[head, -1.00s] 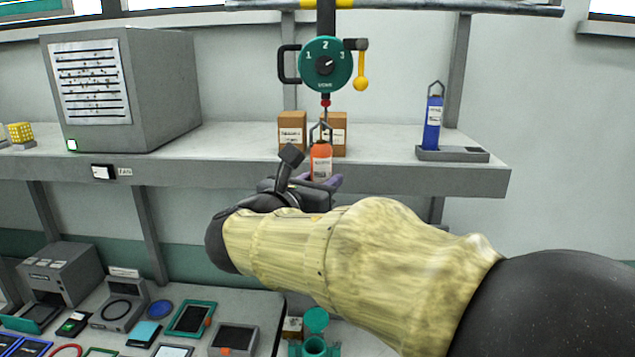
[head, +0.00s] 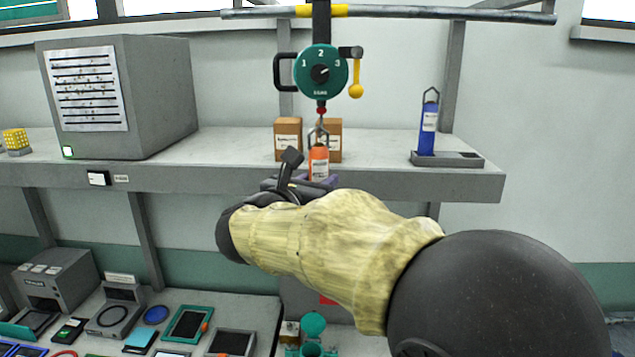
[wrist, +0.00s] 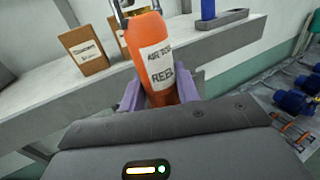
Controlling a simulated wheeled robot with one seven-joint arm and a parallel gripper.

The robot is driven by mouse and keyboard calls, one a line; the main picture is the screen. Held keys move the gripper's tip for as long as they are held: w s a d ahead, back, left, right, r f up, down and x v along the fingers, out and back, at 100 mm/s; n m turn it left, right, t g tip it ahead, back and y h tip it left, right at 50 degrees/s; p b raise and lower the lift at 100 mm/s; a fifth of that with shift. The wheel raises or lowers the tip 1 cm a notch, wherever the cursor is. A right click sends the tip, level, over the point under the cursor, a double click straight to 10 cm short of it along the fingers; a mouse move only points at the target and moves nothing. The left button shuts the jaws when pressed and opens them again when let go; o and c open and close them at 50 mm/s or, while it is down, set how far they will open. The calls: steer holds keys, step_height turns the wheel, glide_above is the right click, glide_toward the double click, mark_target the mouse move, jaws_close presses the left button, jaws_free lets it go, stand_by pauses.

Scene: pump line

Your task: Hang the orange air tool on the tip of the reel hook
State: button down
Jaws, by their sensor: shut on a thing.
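The orange air tool (head: 319,160) is upright in the head view, in front of the shelf edge, with a metal loop on top. My gripper (head: 316,181) is shut on its lower body. In the wrist view the air tool (wrist: 154,62) stands between the purple fingers (wrist: 160,95), its label reading "AIR TOOL REEL". The green reel (head: 320,71) hangs above from the rail. Its cable and red stop lead down to the hook (head: 319,122), which overlaps the tool's loop in the head view. I cannot tell whether they are linked.
A blue tool (head: 429,128) stands in a grey holder (head: 470,159) on the shelf at right. Two cardboard boxes (head: 288,139) stand behind the air tool. A grey cabinet (head: 160,95) is at left. The lower bench (head: 265,308) holds several devices.

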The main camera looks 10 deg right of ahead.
steer(key=shift+w+d+p, duration=0.2)
steer(key=shift+w+d, duration=0.05)
steer(key=shift+w, duration=0.45)
steer(key=shift+w+d+p, duration=0.15)
steer(key=shift+w+d, duration=0.05)
steer(key=shift+w, duration=0.45)
steer(key=shift+w+d+f+b, duration=0.25)
steer(key=shift+w+f+b, duration=0.4)
steer(key=shift+w+b, duration=0.05)
steer(key=c, duration=0.9)
jaws_free()
steer(key=shift+c, duration=0.2)
steer(key=b+v, duration=0.7)
steer(key=v, duration=1)
steer(key=shift+s, duration=0.2)
steer(key=shift+a, duration=0.1)
